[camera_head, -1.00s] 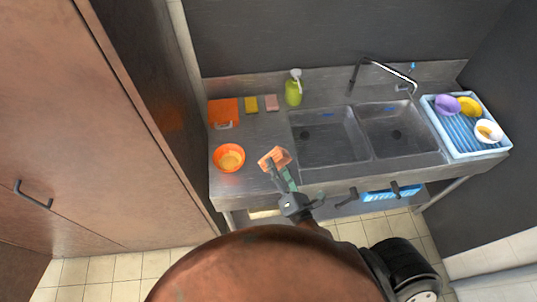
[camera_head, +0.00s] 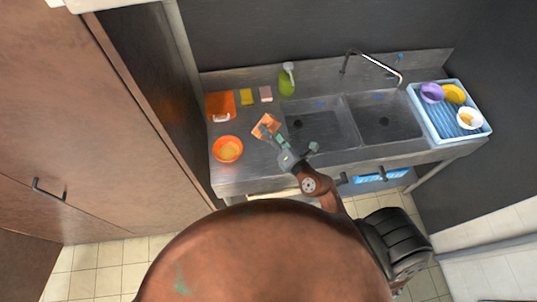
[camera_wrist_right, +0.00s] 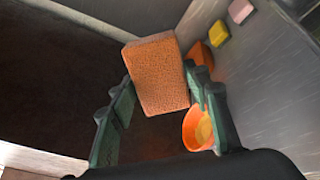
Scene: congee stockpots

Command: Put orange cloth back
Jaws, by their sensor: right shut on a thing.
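The orange cloth (camera_head: 264,125) looks like a folded, textured block. My right gripper (camera_head: 276,138) is shut on it and holds it above the counter, left of the sinks. In the right wrist view the cloth (camera_wrist_right: 158,75) sits tilted between the green fingers, its near end between them. A flat orange piece (camera_head: 220,104) lies at the counter's back left, with a small white item on its front edge; whether it is cloth too, I cannot tell. My left gripper is not in view.
An orange bowl (camera_head: 228,149) stands left of the held cloth. A yellow sponge (camera_head: 246,97), a pink sponge (camera_head: 266,94) and a green bottle (camera_head: 287,82) line the back. A blue rack (camera_head: 440,121) with bowls is at right. Bare counter lies between bowl and sponges.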

